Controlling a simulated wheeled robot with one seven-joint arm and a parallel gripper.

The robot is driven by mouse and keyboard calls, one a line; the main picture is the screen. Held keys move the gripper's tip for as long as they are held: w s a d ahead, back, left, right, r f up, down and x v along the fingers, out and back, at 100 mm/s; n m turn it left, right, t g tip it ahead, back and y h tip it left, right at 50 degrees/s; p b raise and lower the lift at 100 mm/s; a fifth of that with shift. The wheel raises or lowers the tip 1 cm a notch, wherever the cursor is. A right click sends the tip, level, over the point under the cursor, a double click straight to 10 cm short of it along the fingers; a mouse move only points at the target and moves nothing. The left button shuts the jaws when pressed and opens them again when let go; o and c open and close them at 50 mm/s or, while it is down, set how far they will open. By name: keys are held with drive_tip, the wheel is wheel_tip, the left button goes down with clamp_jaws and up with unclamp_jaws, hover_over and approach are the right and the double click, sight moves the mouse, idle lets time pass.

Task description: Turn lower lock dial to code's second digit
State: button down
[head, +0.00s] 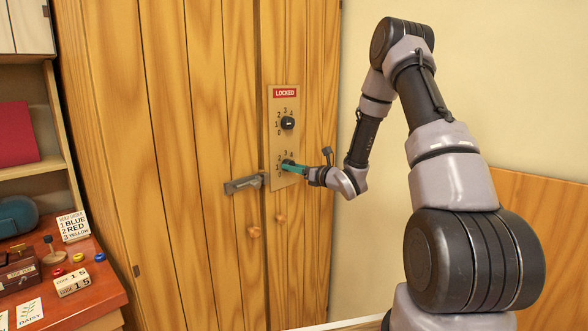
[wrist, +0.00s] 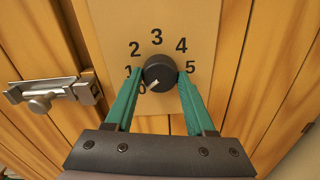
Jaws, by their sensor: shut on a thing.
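The lower lock dial (wrist: 158,72) is a round black knob on a tan plate (head: 273,143) with digits 0 to 5 around it. Its pale pointer mark aims down and left, at the 0. My gripper (wrist: 161,78) has teal fingers on both sides of the knob, shut on it; in the head view the fingers (head: 314,171) reach the plate from the right and partly cover this dial. The black upper dial (head: 288,122) sits above it, under a red "LOCKED" sign (head: 285,93). A cream block (head: 73,282) on the desk shows "1 5" in two rows; its small words are unclear.
A metal latch (head: 243,184) sits on the wooden cabinet door (head: 215,80) left of the plate, with round knobs below. A red desk (head: 95,308) at lower left holds a card (head: 73,226) listing blue, red, yellow, and several small items.

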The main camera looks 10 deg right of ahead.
drive_tip(key=n, duration=2.9)
idle(1.3)
idle(0.4)
drive_tip(key=shift+c, duration=1.2)
unclamp_jaws()
